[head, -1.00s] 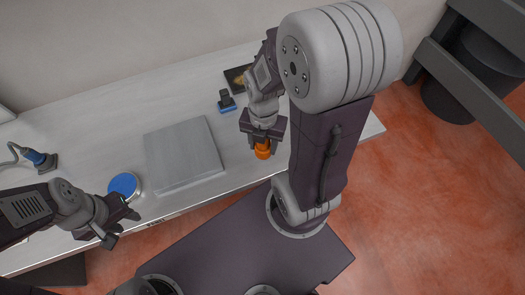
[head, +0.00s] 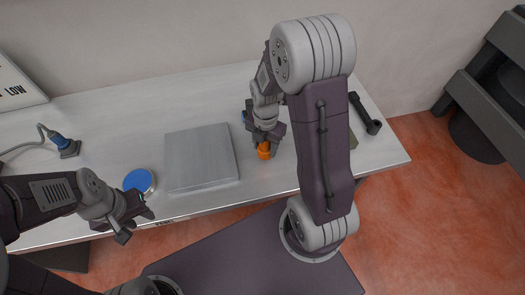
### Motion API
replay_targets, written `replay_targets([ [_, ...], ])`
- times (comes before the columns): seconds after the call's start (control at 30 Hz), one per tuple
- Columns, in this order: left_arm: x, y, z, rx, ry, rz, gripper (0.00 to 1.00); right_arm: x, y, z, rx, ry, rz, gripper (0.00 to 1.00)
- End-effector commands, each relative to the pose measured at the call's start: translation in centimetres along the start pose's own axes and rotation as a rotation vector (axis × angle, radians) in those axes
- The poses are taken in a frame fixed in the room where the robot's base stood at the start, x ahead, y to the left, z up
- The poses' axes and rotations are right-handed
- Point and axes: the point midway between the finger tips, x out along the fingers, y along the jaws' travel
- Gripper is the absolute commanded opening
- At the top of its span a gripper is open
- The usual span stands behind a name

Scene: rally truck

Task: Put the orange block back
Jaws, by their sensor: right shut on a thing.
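The orange block (head: 264,151) is at the tips of my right gripper (head: 266,140), above or on the bench to the right of the grey square plate. The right gripper is shut on it and hides its upper part. I cannot tell whether the block touches the bench top. My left gripper (head: 138,216) is over the front edge of the bench, near the blue-topped round tin. Its fingers are small in view and I cannot tell whether they are open or shut.
The grey plate (head: 201,157) lies mid-bench (head: 107,114). The blue-topped tin (head: 139,181) stands to its left. A blue tool with a cable (head: 66,146) is at far left. A dark wrench-like tool (head: 365,113) lies at the right end. A blue item is partly hidden behind my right gripper.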

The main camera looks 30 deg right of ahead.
Motion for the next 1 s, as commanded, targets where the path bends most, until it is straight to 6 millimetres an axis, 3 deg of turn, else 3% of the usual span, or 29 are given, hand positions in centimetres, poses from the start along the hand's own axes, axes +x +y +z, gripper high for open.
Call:
replay_targets([
  [0.23, -0.1, 0.0, 0.0, 0.0, 0.0, 0.0, 0.36, 0.9, 1.3, 0.4, 0.0, 0.0, 0.0, 0.0],
  [0.5, -0.8, 0.0, -0.1, 0.0, 0.0, 0.0, 0.36, 4.2, 1.2, 0.3, 0.0, 0.001, -0.001, 0.0],
  [0.97, -0.2, 0.0, 0.0, 0.0, 0.0, 0.0, 0.36, 5.1, 1.2, 0.4, 0.0, -0.001, 0.001, 0.0],
  [1.0, -0.3, 0.0, 0.0, 0.0, 0.0, 0.0, 0.36, 5.0, 1.2, 0.3, 0.0, 0.0, 0.0, 0.56],
])
